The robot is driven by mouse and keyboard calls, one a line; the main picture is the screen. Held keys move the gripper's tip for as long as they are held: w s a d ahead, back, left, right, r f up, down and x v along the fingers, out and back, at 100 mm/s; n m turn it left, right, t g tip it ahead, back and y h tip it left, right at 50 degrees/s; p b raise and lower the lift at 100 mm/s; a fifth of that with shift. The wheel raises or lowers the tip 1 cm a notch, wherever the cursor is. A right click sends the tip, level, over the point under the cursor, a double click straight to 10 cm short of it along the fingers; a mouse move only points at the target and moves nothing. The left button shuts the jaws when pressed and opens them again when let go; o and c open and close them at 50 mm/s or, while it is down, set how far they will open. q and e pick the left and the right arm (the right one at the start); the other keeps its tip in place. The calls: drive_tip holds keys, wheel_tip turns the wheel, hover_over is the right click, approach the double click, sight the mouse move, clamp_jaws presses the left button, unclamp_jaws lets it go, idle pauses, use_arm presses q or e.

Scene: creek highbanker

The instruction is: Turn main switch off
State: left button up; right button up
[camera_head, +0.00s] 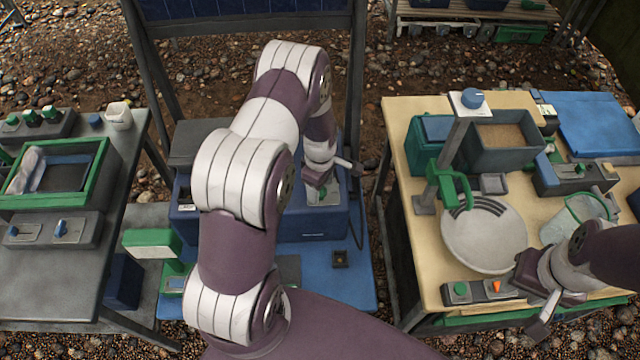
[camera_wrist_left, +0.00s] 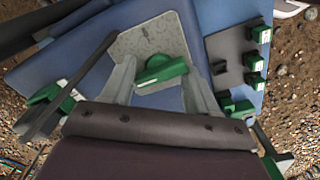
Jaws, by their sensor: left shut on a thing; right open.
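The main switch appears to be a green rotary knob (camera_wrist_left: 160,72) on a light grey plate (camera_wrist_left: 150,42), set on a blue box (camera_head: 315,225). In the head view the box stands in the middle, behind my left arm. My left gripper (camera_head: 326,188) reaches down onto the box top and is shut on the green knob. In the left wrist view the knob lies between its fingers, partly hidden along its lower side. I cannot read any marking for the knob's position. My right gripper (camera_head: 533,302) is open and empty over the front of the right table.
Several green buttons (camera_wrist_left: 256,58) sit on a dark panel beside the plate. The right table (camera_head: 408,180) carries a round pan (camera_head: 485,240), a sand bin (camera_head: 505,138) and switch boxes. The left table (camera_head: 60,280) holds a green-rimmed tray (camera_head: 100,185).

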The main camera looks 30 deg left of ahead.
use_arm(q)
drive_tip(key=shift+s, duration=0.1)
drive_tip(key=o, duration=1)
drive_tip(key=shift+r, duration=0.1)
wheel_tip(320, 180, up, 12)
drive_tip(key=shift+r, duration=0.25)
